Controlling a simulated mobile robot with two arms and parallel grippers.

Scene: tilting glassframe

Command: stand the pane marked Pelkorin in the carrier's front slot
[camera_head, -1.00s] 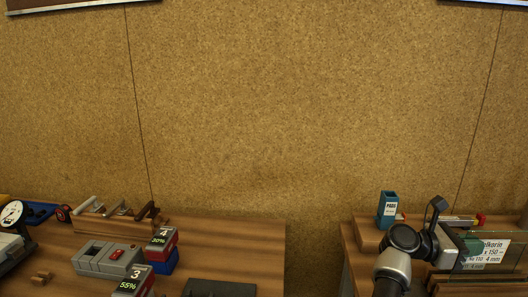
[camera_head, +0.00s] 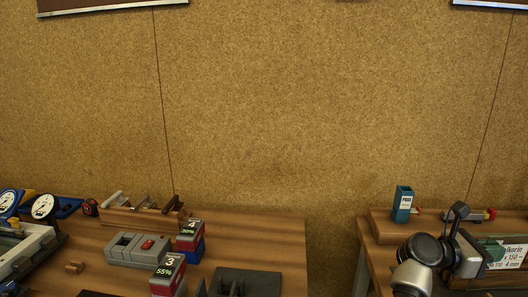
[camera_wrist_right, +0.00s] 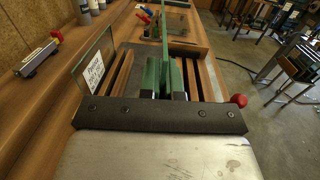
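In the head view, a glass pane with a white label (camera_head: 513,256) stands at the far right; the readable end of its name is "lkorin". My right gripper (camera_head: 484,258) is beside it, covering the label's left part. In the wrist view, a green glass pane (camera_wrist_right: 164,38), seen edge-on, rises between the fingers of my right gripper (camera_wrist_right: 166,80), which look closed on it. Another pane with a white label (camera_wrist_right: 94,73) stands to its left; its text is unreadable there. I cannot tell which of these carries the "lkorin" label. My left gripper is out of view.
Wooden slats (camera_wrist_right: 212,92) flank the gripper. A blue box (camera_head: 403,204) stands at the right bench's back. The left bench (camera_head: 275,232) holds a grey device (camera_head: 137,249), numbered blocks (camera_head: 168,274) and a dark stand with uprights (camera_head: 236,282). A gap separates the benches.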

